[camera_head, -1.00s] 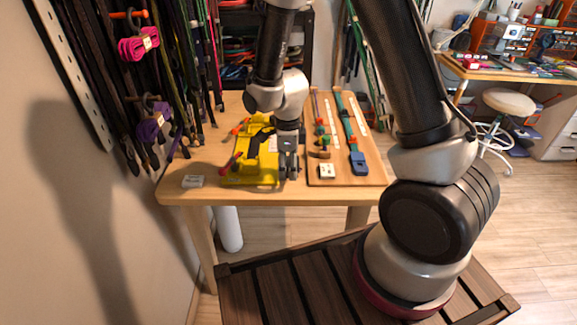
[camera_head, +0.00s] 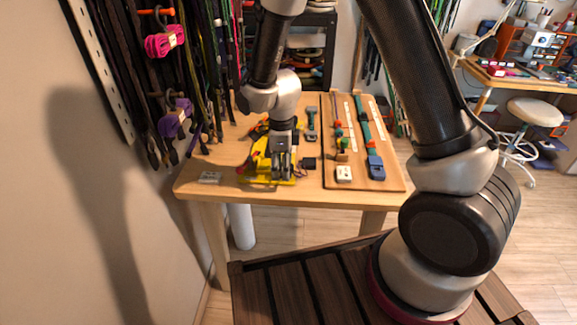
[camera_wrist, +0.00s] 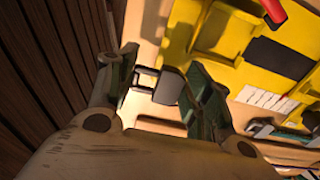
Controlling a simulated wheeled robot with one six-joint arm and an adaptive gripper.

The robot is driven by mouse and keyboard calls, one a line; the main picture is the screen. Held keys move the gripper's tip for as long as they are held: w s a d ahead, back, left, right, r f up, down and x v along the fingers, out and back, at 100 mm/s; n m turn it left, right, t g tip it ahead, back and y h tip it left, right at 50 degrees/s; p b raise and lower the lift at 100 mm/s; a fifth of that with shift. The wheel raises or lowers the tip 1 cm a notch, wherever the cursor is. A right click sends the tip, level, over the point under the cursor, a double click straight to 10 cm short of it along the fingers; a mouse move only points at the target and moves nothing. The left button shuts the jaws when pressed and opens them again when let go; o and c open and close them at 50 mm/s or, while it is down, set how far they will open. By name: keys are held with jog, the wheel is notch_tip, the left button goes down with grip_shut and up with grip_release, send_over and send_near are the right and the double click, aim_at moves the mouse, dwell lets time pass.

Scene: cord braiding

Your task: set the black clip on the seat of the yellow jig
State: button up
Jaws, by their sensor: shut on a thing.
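The yellow jig (camera_head: 254,171) sits at the front left of the table, partly hidden by my gripper (camera_head: 282,168). In the wrist view the jig (camera_wrist: 205,38) fills the upper right, with a dark rectangle (camera_wrist: 280,58) and a white label (camera_wrist: 265,98) on it. My gripper (camera_wrist: 162,88) is shut on the black clip (camera_wrist: 169,86), which shows between the fingers with a thin open frame on its left. The clip appears above the table beside the jig. Its contact with the fingers is partly hidden.
A small black thing (camera_head: 309,163) lies right of my gripper; I cannot tell what it is. A grey strap piece (camera_head: 311,122) lies behind it. A wooden board (camera_head: 393,180) with straps and a blue buckle (camera_head: 375,167) is at right. A white tag (camera_head: 210,177) lies at left.

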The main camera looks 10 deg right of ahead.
jog(key=shift+w+a, duration=0.35)
jog(key=shift+a, duration=0.7)
jog(key=shift+w+a, duration=0.35)
jog(key=shift+a, duration=0.75)
jog(key=shift+w+a, duration=0.35)
jog(key=shift+a, duration=0.7)
jog(key=shift+w+d, duration=0.35)
jog(key=shift+w, duration=0.7)
jog(key=shift+w+d, duration=0.3)
jog(key=shift+w, duration=0.7)
jog(key=shift+w+d, duration=0.35)
jog(key=shift+w, duration=0.7)
jog(key=shift+s+d+f, duration=0.15)
jog(key=shift+s+f, duration=0.05)
jog(key=shift+s, duration=0.1)
